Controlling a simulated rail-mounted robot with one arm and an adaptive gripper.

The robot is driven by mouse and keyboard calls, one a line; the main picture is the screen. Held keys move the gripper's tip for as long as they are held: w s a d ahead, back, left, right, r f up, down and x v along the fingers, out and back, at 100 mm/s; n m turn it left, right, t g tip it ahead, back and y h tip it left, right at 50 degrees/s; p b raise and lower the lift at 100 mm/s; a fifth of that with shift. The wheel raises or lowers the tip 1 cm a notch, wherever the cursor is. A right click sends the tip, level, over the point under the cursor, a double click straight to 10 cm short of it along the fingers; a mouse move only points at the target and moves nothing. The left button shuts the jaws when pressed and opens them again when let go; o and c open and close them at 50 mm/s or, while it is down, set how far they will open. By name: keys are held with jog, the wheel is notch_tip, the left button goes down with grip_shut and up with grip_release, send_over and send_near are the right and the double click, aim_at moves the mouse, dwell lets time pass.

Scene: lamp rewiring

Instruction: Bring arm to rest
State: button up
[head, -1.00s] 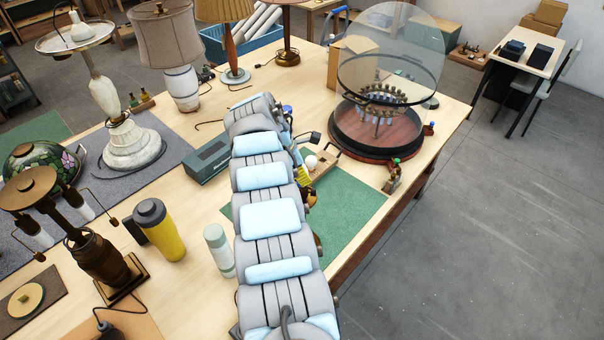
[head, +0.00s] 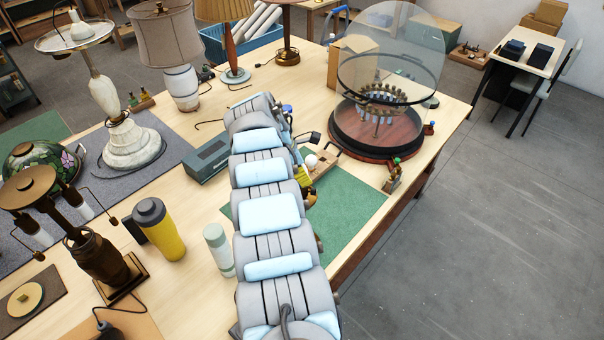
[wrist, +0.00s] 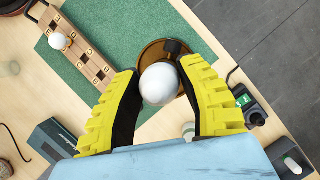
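My gripper (wrist: 157,70) shows in the wrist view with its two yellow, black-padded fingers spread wide apart, pointing down at the bench. A white round ball, like a globe bulb (wrist: 160,84), appears between the fingertips, over a round amber-brown piece (wrist: 153,57) on the green mat (wrist: 112,32). I see no clear grip on the ball, and its height is hard to judge. In the head view my arm reaches across the bench (head: 200,215) and hides most of the gripper; a yellow finger (head: 302,176) shows beside it.
A glass-domed stand (head: 375,135) is at the back right. A yellow tumbler (head: 160,232), a pale cylinder (head: 218,250) and a grey box (head: 206,160) stand left of my arm. Several lamps crowd the left.

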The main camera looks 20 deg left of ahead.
jog(key=shift+o, duration=1.4)
jog(key=shift+d+r+n+p, duration=0.1)
jog(key=shift+r+n+p, duration=0.25)
jog(key=shift+p, duration=0.6)
jog(key=n+p, duration=0.2)
jog(key=p, duration=0.1)
jog(key=shift+t+y, duration=0.3)
jog(key=shift+f+n+t+y+p, duration=0.15)
jog(key=shift+n+y+p, duration=0.15)
jog(key=shift+n, duration=0.35)
jog(key=shift+f+n+t+y+p, duration=0.1)
jog(key=shift+n+t+y+p, duration=0.1)
jog(key=shift+n+p, duration=0.3)
jog(key=shift+f+n+y, duration=0.1)
jog(key=shift+n+y, duration=0.2)
jog(key=shift+n, duration=1.2)
jog(key=shift+c, duration=0.3)
grip_shut()
